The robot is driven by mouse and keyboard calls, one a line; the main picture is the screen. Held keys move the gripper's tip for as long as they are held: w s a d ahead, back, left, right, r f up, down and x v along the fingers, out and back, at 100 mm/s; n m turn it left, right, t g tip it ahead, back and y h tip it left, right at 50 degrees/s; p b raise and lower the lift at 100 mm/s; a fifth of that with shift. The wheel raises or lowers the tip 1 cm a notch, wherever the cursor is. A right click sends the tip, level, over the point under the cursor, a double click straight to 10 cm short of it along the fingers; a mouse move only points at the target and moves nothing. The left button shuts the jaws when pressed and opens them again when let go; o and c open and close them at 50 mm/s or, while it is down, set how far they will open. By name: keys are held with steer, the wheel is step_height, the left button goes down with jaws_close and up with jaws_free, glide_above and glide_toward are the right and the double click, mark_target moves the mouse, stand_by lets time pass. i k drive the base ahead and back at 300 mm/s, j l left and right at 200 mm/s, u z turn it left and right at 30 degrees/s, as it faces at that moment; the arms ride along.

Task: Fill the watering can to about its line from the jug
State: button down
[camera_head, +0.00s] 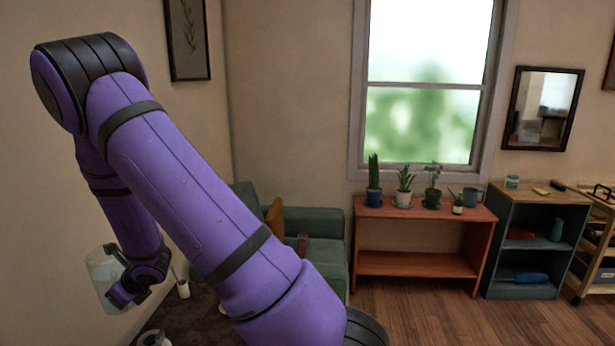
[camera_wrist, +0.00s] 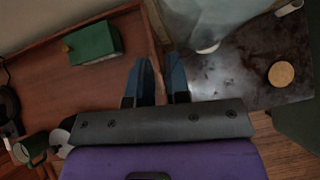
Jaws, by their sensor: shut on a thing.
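A clear jug (camera_head: 103,272) is at the lower left in the head view, raised and leaning a little. My gripper (camera_head: 125,285) is shut on it at its right side, probably at the handle. In the wrist view my gripper's two fingers (camera_wrist: 160,65) point up the picture, with the jug's pale see-through body (camera_wrist: 208,18) just beyond the right finger. I cannot tell the water level in the jug. No fill line is visible.
Potted plants (camera_head: 404,186) stand on the orange shelf (camera_head: 415,212) under the window. A green sofa (camera_head: 318,222) is behind my arm. The wrist view shows a green box (camera_wrist: 93,43) on a wooden surface (camera_wrist: 95,90) and a cork-coloured disc (camera_wrist: 281,73) on a dark tabletop (camera_wrist: 235,75).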

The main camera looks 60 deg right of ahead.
mark_target(470, 196)
steer(key=l+z, duration=0.15)
steer(key=z, duration=0.3)
steer(key=l+z, duration=0.1)
steer(key=z, duration=0.35)
steer(key=i+l+z, duration=0.15)
steer(key=l+z, duration=0.2)
steer(key=i+l+z, duration=0.2)
steer(key=l+z, duration=0.15)
steer(key=i+l+z, duration=0.25)
steer(key=l, duration=0.25)
steer(key=i+l+z, duration=0.25)
steer(key=i+l, duration=0.6)
steer(key=i+l+z, duration=0.1)
steer(key=i+l, duration=0.35)
steer(key=i, duration=0.15)
steer(key=i+l, duration=0.4)
steer(key=i, duration=0.15)
steer(key=z, duration=0.05)
